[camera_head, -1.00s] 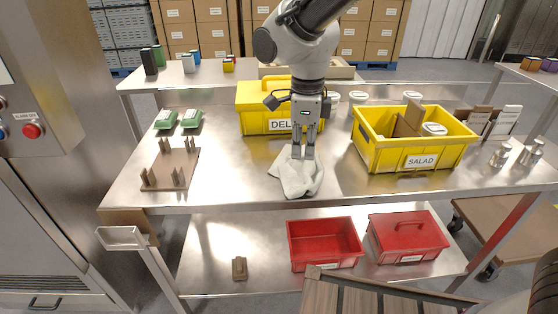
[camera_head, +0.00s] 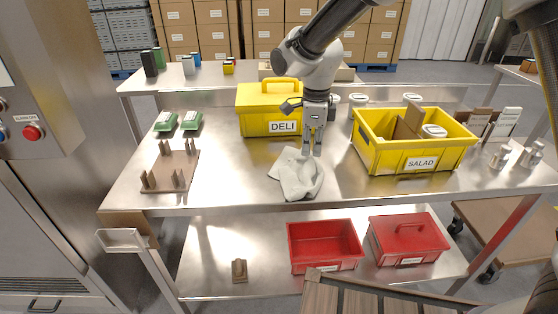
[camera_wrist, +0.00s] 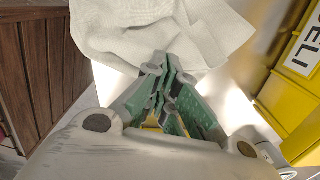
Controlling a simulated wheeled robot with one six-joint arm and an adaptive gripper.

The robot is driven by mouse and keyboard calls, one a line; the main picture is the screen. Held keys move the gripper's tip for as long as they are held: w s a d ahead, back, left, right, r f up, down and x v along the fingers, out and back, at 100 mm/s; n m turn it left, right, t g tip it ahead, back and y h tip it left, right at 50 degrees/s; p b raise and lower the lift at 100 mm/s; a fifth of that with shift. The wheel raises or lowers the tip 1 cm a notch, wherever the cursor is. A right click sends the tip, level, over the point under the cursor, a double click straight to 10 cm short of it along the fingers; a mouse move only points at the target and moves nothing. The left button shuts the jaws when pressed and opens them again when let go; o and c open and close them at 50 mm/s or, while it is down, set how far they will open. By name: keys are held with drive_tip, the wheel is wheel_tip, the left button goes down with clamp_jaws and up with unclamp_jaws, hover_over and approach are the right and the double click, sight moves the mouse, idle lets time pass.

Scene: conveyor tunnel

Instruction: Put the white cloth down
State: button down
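The white cloth (camera_head: 298,180) lies crumpled on the upper steel table (camera_head: 230,185), in front of the yellow DELI box. My gripper (camera_head: 312,153) points down at the cloth's back right part, with its fingertips at the fabric. In the wrist view, my gripper's green-padded fingers (camera_wrist: 163,70) come close together at the tips. The cloth (camera_wrist: 150,28) spreads out just beyond and around them. The fingers look shut on a fold of the cloth; the pinched part itself is mostly hidden.
The yellow DELI box (camera_head: 268,108) stands behind the cloth and the yellow SALAD crate (camera_head: 378,160) to its right. A brown pegged board (camera_head: 172,167) lies left. Red bins (camera_head: 325,245) sit on the lower shelf. Bare tabletop lies between board and cloth.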

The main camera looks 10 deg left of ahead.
sight(309, 172)
drive_tip(key=shift+f+p, duration=0.45)
drive_tip(key=shift+f, duration=2)
